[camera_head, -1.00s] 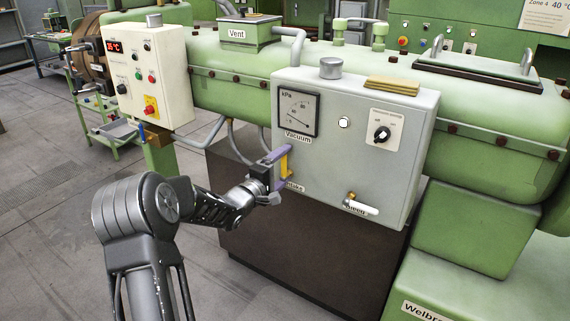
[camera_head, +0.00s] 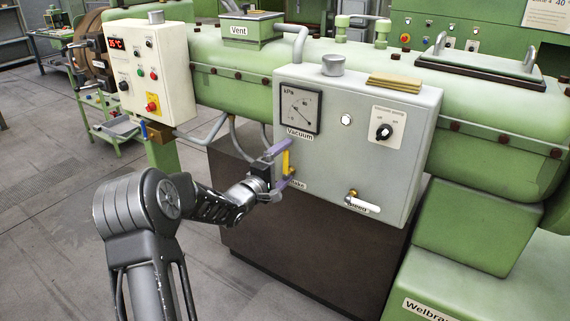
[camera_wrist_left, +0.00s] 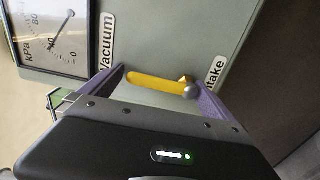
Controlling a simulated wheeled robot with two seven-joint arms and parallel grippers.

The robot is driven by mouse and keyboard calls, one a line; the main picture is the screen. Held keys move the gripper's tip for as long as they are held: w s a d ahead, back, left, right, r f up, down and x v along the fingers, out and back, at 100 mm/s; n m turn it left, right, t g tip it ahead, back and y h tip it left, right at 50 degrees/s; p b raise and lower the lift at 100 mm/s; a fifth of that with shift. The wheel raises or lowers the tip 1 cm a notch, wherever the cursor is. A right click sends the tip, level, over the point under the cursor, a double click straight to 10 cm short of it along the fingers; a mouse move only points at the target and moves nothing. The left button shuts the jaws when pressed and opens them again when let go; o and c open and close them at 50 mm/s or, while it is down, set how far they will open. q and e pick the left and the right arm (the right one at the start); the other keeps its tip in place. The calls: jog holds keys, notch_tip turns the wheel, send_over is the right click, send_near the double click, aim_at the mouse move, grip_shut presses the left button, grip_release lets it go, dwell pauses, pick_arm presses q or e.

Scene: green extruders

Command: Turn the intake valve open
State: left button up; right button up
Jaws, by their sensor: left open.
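The intake valve's yellow lever (camera_head: 286,162) stands about upright on the lower left of the grey vacuum panel, above a partly hidden label ending in "take". My left gripper (camera_head: 281,165) is in front of it, its purple fingers one above and one below the lever. In the left wrist view the yellow lever (camera_wrist_left: 155,83) lies lengthwise between the two spread fingers, with a brass fitting and a round silver end at its right. The left gripper (camera_wrist_left: 158,78) is open; whether a finger touches the lever I cannot tell. My right gripper is not in view.
The grey panel box (camera_head: 330,188) carries a vacuum gauge (camera_head: 300,107) above the lever, a rotary knob (camera_head: 384,132) and a white-handled valve (camera_head: 362,203) at lower right. A control box (camera_head: 157,75) stands to the left.

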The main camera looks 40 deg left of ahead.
pick_arm(q)
jog(key=s+b, duration=0.1)
jog(key=s, duration=0.6)
jog(key=shift+s, duration=0.35)
jog(key=shift+d, duration=0.1)
notch_tip(320, 180, down, 12)
jog(key=s+m+g+y, duration=0.2)
jog(key=m+g, duration=0.2)
jog(key=m, duration=0.1)
jog(key=s+d+f+m+g+h, duration=0.1)
jog(key=s+d+f+m+g, duration=0.15)
jog(key=d+f, duration=0.5)
jog(key=s+d+f+m+g+h, duration=0.1)
jog(key=s+d+f+m+g, duration=0.15)
jog(key=d+f, duration=0.5)
jog(key=s+d+f+m+g+h, duration=0.2)
jog(key=s+d+f, duration=0.5)
jog(key=s+d, duration=0.5)
jog(key=s+d+f+m+g+h, duration=0.2)
jog(key=s+d+f+m+g, duration=0.2)
jog(key=s+d, duration=0.8)
notch_tip(320, 180, down, 3)
jog(key=shift+d+f+m+g+h, duration=0.15)
jog(key=shift+d+m+g+h, duration=0.15)
jog(key=shift+d+g, duration=0.7)
